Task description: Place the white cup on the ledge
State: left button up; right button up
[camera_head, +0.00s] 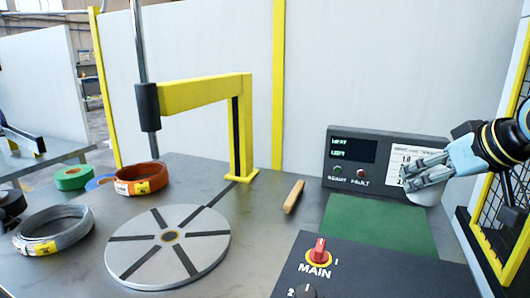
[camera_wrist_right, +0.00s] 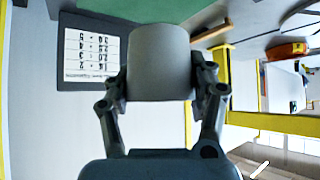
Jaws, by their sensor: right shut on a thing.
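The white cup (camera_wrist_right: 160,62) is held between the fingers of my right gripper (camera_wrist_right: 160,88) in the right wrist view. In the head view the same gripper (camera_head: 424,176) is at the right, in front of the display box, and the cup (camera_head: 430,193) shows as a pale shape at its fingers, mostly hidden. The cup is held up above the table, near the right side of the green mat (camera_head: 375,228). I cannot tell which surface is the ledge. My left gripper is not in view.
The dark display box (camera_head: 340,145) stands behind the green mat. A MAIN switch panel (camera_head: 350,270) is in front. A turntable (camera_head: 150,262), a yellow arm post (camera_head: 242,140), a wooden stick (camera_head: 294,197) and coils including an orange one (camera_head: 141,175) are to the left. A yellow-framed mesh guard (camera_head: 495,255) is at right.

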jog(key=s+a+r+n+g+y, duration=0.1)
jog(key=s+a+n+g+y, duration=0.1)
jog(key=s+a+n+y, duration=0.1)
jog(key=s+a+r+n+g+y+b, duration=0.1)
jog(key=s+a+n+y, duration=0.2)
jog(key=s+a+n, duration=0.3)
jog(key=a, duration=0.2)
jog(key=shift+s+a+r+g, duration=0.25)
jog(key=shift+a+r+g, duration=0.05)
jog(key=shift+g, duration=0.1)
jog(key=shift+w+b, duration=0.1)
jog(key=shift+b, duration=0.2)
